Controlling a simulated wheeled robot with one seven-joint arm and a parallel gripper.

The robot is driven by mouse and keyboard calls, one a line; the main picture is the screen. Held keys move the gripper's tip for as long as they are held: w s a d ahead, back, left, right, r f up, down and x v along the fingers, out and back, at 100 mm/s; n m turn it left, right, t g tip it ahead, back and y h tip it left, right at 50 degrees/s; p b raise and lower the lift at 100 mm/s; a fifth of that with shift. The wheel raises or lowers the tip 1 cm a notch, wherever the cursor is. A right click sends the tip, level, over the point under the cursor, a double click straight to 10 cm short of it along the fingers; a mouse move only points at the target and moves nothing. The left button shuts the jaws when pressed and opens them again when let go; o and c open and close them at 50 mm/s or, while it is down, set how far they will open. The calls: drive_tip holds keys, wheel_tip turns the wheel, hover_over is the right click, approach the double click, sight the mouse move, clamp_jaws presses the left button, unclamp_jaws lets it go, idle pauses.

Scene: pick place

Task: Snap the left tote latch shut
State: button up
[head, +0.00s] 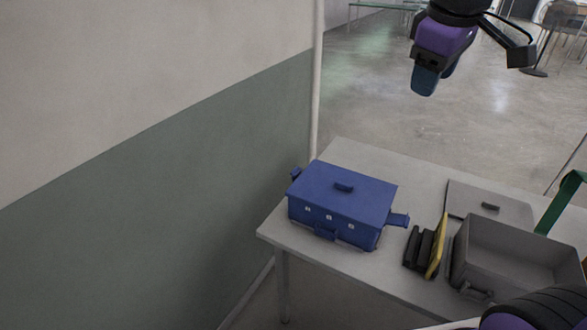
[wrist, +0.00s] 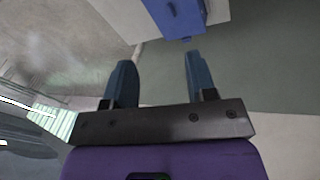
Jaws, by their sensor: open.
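A blue tote (head: 335,205) with a closed lid and a small lid handle stands on the grey table's left end. A latch flap (head: 398,219) sticks out from its right side, and another, the left latch (head: 296,173), sticks out at its left end. A front latch or handle (head: 325,233) hangs on its front face. My gripper (head: 432,80) is up high, beyond the table and well away from the tote. In the wrist view, its two blue fingers (wrist: 158,85) stand apart with nothing between them. The blue tote (wrist: 178,14) shows at the top of that view.
On the table (head: 345,155), right of the tote, are black items with a yellow panel (head: 437,246), an open grey case (head: 515,250) and a flat grey lid (head: 490,200). A wall (head: 150,200) stands close left of the table. The air above the tote is clear.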

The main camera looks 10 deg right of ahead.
drive_tip(key=w+a+f+n+g+h, duration=0.1)
drive_tip(key=w+a+f+n, duration=0.15)
drive_tip(key=w, duration=0.35)
drive_tip(key=w+a+f+n+h, duration=0.1)
drive_tip(key=w+a+n, duration=0.15)
drive_tip(key=w, duration=0.25)
drive_tip(key=n+g+h, duration=0.1)
drive_tip(key=n+h, duration=0.1)
drive_tip(key=n, duration=1.5)
hover_over(296, 170)
drive_tip(key=s+a, duration=0.2)
drive_tip(key=a, duration=0.4)
wheel_tip(296, 170, down, 30)
drive_tip(key=f, duration=0.1)
drive_tip(key=x, duration=1)
drive_tip(key=shift+w+d+r, duration=0.15)
drive_tip(key=shift+w+d, duration=0.05)
drive_tip(key=shift+w, duration=0.05)
